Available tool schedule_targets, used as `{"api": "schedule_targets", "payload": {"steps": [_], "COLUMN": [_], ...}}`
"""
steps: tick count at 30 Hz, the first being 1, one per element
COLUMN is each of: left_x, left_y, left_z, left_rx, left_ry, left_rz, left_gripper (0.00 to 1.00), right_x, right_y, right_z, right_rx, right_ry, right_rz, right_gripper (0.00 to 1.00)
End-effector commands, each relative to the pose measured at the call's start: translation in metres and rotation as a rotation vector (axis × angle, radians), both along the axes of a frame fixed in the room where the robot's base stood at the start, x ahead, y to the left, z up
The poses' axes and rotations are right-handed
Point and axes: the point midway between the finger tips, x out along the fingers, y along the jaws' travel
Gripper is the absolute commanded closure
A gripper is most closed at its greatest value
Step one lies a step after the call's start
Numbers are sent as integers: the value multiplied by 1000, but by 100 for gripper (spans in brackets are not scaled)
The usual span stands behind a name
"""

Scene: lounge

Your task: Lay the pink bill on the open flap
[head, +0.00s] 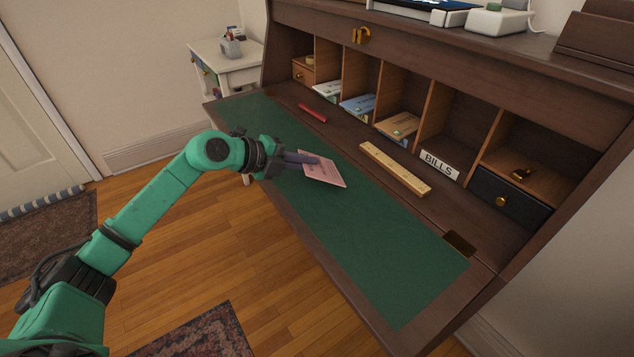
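The pink bill (325,173) is at the tip of my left gripper (303,159), over the green surface of the open flap (350,225). The gripper's fingers are closed on the bill's near-left edge and hide that part of it. The bill lies nearly level, close above or on the flap; I cannot tell whether it touches. My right gripper is not in view.
A wooden ruler-like strip (395,169) and a red pen-like stick (312,113) lie toward the cubbies. The cubbies hold envelopes (398,125), and a BILLS label (440,165) marks one. The flap's near right part is clear. A white side table (226,60) stands behind.

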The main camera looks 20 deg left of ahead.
Motion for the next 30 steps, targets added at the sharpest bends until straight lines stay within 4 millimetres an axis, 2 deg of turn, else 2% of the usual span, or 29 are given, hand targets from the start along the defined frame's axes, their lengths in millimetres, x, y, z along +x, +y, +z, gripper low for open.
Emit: {"api": "schedule_targets", "payload": {"steps": [1,2,3,4,13,19,30], "left_x": [0,0,0,0,-1,-18,-51], "left_y": [0,0,0,0,1,17,47], "left_z": [0,0,0,0,1,12,32], "left_rx": [0,0,0,0,0,4,2], "left_ry": [0,0,0,0,0,1,1], "left_rz": [0,0,0,0,1,0,0], "left_gripper": [100,93,77,77,77,77,77], "right_x": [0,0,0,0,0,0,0], "right_y": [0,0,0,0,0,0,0], "right_z": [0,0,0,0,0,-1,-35], "right_rx": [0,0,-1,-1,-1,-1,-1], "right_ry": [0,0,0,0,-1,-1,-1], "right_rz": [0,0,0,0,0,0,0], "right_gripper": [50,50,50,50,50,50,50]}}
